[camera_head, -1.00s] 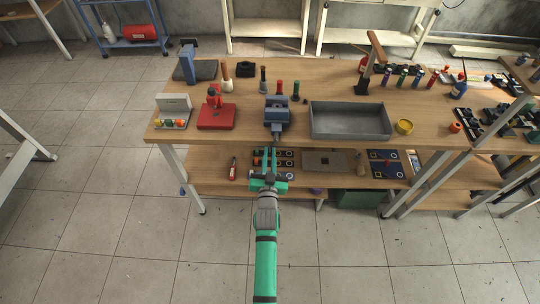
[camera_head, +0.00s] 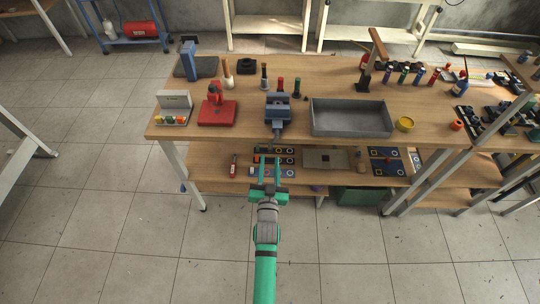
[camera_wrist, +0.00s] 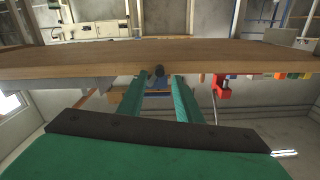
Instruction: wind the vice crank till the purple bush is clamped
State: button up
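The blue-grey vice (camera_head: 278,112) stands at the front edge of the workbench. Its crank (camera_head: 277,131) points toward me over the edge. In the wrist view, which looks upside down, a dark round knob (camera_wrist: 159,71) shows at the bench edge, with the blue vice body (camera_wrist: 157,87) partly hidden behind my fingers. My gripper (camera_head: 270,161) is open and empty, short of the crank in the picture. Its two green fingers (camera_wrist: 159,92) stand apart on either side of the knob's line, not visibly touching it. I cannot make out the purple bush between the jaws.
A red press (camera_head: 217,112) stands left of the vice and a grey tray (camera_head: 350,132) right of it. Small posts stand behind. The lower shelf (camera_head: 215,172) holds several mats and parts beneath the bench edge, close to my gripper.

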jog(key=shift+s, duration=2.85)
jog(key=s+f+g, duration=0.1)
jog(key=s, duration=2)
jog(key=s+d+r+n, duration=0.1)
jog(key=s+r, duration=0.3)
jog(key=s, duration=0.3)
jog(key=s+d+r+n+g, duration=0.1)
jog(key=s+r, duration=0.3)
jog(key=s, duration=0.4)
jog(key=shift+s+g, duration=0.25)
jog(key=shift+g, duration=0.05)
